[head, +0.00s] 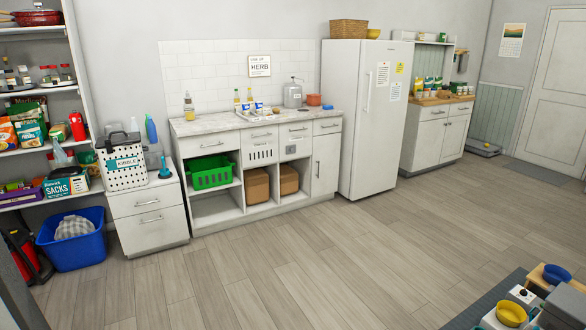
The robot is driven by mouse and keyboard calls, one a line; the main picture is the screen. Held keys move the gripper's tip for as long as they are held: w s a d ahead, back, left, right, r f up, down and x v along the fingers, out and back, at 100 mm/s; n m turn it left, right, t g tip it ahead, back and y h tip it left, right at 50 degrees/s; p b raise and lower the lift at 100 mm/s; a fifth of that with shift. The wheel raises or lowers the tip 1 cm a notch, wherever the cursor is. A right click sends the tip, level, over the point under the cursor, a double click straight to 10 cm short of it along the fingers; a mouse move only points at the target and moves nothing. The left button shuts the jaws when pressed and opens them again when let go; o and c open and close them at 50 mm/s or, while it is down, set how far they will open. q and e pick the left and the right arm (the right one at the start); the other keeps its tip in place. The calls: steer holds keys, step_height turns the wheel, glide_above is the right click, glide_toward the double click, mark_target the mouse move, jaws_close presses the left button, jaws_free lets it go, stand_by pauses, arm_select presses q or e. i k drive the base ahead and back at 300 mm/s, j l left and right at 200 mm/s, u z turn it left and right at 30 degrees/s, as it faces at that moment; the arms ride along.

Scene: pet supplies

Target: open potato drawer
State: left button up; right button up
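A white counter cabinet (240,130) with several drawers stands against the back wall. One drawer front has vertical vent slots (262,155), and a drawer front to its right carries a small grey panel (291,149). No label that reads potato can be made out, so I cannot tell which drawer is the potato drawer. All the drawers look shut. Neither of my grippers is in view.
Open cabinet bays hold a green basket (211,172) and brown boxes. A white fridge (366,115) stands to the right. A low drawer unit (150,220) and blue bin (75,245) stand left. Bowls (511,313) sit at the bottom right. The wooden floor (300,260) before the cabinet is clear.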

mark_target(299, 133)
steer(key=i+z, duration=0.35)
steer(key=i, duration=2.05)
